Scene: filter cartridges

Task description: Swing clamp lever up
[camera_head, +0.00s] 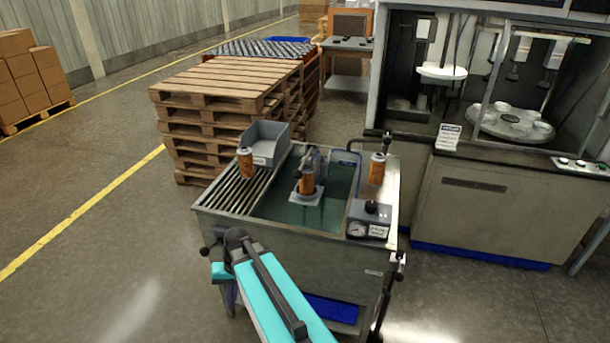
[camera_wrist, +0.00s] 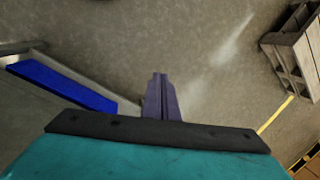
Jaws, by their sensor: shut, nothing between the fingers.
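A test tank (camera_head: 225,222) with green water stands in the middle of the head view. Inside it, an orange filter cartridge (camera_head: 307,183) stands upright on a pale plate, with a grey clamp mechanism (camera_head: 318,158) close behind it. The clamp's lever is too small to make out clearly, so I cannot tell its angle. My gripper (camera_wrist: 161,97) shows in the wrist view as two dark fingers close together, shut and empty, over bare floor. The clamp is not in that view.
More cartridges stand left (camera_head: 246,162) and right (camera_head: 377,168) on the tank. A grey bin (camera_head: 265,140) sits at its back left, a gauge box (camera_head: 370,216) at its right. Stacked pallets (camera_head: 225,82) are behind; a machine cabinet (camera_head: 495,200) is at right.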

